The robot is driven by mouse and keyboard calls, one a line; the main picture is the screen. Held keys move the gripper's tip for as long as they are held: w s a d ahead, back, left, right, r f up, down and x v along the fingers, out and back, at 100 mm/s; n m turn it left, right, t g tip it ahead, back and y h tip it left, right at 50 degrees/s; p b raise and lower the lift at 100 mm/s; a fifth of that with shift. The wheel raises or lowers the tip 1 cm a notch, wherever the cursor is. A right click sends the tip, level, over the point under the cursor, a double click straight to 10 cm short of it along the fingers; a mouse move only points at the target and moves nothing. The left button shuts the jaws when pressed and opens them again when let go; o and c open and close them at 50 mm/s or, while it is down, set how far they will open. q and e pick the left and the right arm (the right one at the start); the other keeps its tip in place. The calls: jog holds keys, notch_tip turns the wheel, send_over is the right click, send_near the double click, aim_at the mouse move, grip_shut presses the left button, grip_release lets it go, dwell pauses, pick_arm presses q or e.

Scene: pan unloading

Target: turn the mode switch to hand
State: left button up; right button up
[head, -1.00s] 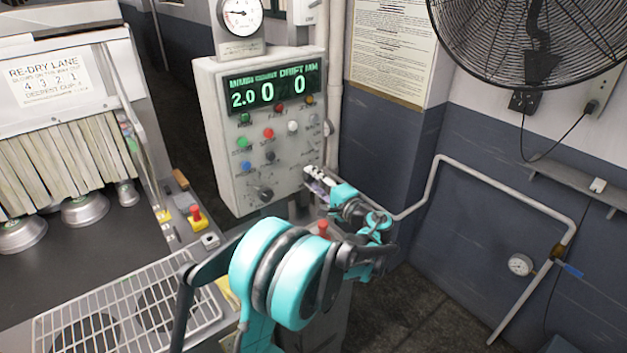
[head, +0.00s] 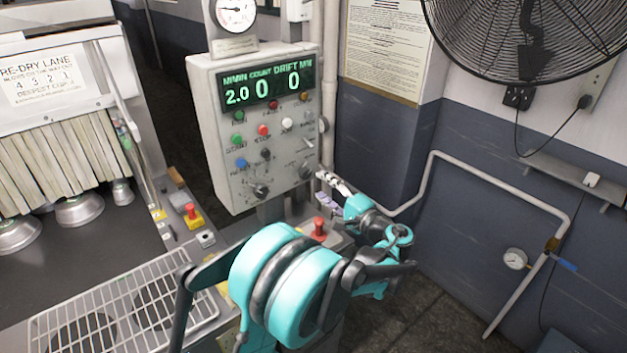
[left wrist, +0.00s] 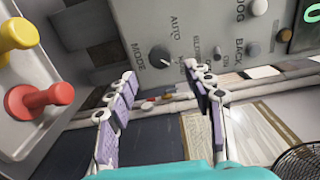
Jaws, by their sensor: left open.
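The mode switch (head: 306,172) is a small dark knob at the lower right of the grey control panel (head: 222,150). The left wrist view shows the mode switch (left wrist: 160,56) close up, with MODE and AUTO lettering beside it and a light pointer mark. A further label by it is partly hidden by a finger, and I cannot tell the exact setting. My left gripper (head: 327,188) is open and empty, just right of and below the switch. In the left wrist view its fingertips (left wrist: 161,72) stand apart, with the knob beyond the gap. My right gripper is not in view.
A red mushroom button (head: 319,228) stands below the panel, close to my left gripper. Another red button (head: 193,211) is further left. A second dark knob (head: 260,191) is at the panel's lower left. A wall pipe (head: 500,185) and a fan (head: 525,40) are at right.

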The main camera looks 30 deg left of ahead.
pick_arm(q)
jog(key=v, duration=0.5)
dwell(0.3)
